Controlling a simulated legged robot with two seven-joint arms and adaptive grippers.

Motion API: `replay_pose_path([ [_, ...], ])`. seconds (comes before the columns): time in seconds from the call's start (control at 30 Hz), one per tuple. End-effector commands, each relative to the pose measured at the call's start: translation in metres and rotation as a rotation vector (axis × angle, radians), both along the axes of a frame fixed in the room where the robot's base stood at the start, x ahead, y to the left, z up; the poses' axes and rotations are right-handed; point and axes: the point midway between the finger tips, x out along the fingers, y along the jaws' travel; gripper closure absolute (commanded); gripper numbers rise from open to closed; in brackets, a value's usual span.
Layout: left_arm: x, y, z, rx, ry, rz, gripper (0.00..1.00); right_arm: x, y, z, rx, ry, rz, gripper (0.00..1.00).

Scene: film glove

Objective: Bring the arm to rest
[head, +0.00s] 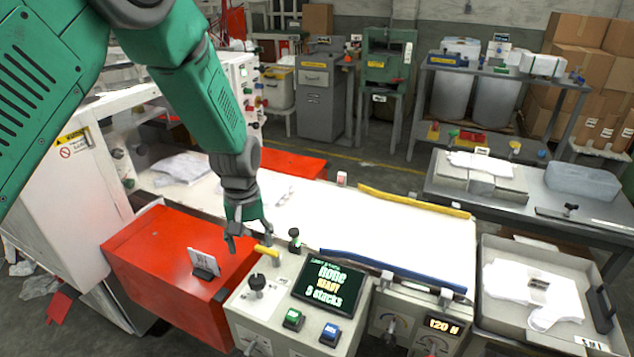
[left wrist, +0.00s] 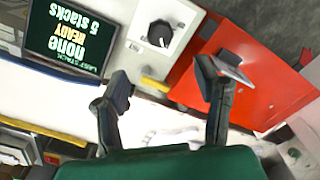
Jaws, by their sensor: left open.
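My left arm (head: 205,85) is green and reaches in from the upper left over the machine. Its dark gripper (head: 250,238) points down above the near left part of the machine, close to the control panel (head: 240,308) and the red box (head: 165,265). In the left wrist view the two fingers (left wrist: 165,82) stand wide apart with nothing between them. A yellow lever (head: 266,251) lies just beyond the fingertips; it also shows in the left wrist view (left wrist: 155,84). Whether the fingers touch anything below is hard to tell. My right gripper is not in view.
A display (head: 331,287) reads "none READY" above green and blue buttons. The white work surface (head: 340,215) has yellow and blue bars along its edges. A tray (head: 490,325) with white gloves (head: 525,290) stands right. A card holder (head: 205,268) stands on the red box.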

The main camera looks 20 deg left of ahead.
Motion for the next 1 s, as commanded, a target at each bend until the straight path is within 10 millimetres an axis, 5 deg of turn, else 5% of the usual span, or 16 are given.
replay_pose_path([
  [0.17, -0.008, -0.001, -0.015, 0.006, 0.004, -0.017, 0.44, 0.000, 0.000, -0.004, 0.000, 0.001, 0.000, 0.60],
  [0.27, -0.031, -0.002, -0.054, 0.021, 0.010, -0.068, 0.44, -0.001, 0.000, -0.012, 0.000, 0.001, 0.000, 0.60],
  [0.37, -0.073, -0.005, -0.111, 0.040, 0.013, -0.160, 0.44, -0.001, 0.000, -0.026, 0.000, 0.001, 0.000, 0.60],
  [0.5, -0.154, -0.013, -0.186, 0.056, 0.011, -0.331, 0.44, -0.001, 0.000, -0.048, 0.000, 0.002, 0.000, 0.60],
  [0.6, -0.212, -0.021, -0.220, 0.052, 0.001, -0.454, 0.44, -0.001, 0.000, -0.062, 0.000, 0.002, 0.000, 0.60],
  [0.8, -0.287, -0.036, -0.242, 0.028, -0.029, -0.616, 0.44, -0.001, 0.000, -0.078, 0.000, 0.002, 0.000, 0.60],
  [1.0, -0.303, -0.040, -0.242, 0.020, -0.044, -0.658, 0.44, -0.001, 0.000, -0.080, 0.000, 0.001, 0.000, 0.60],
])
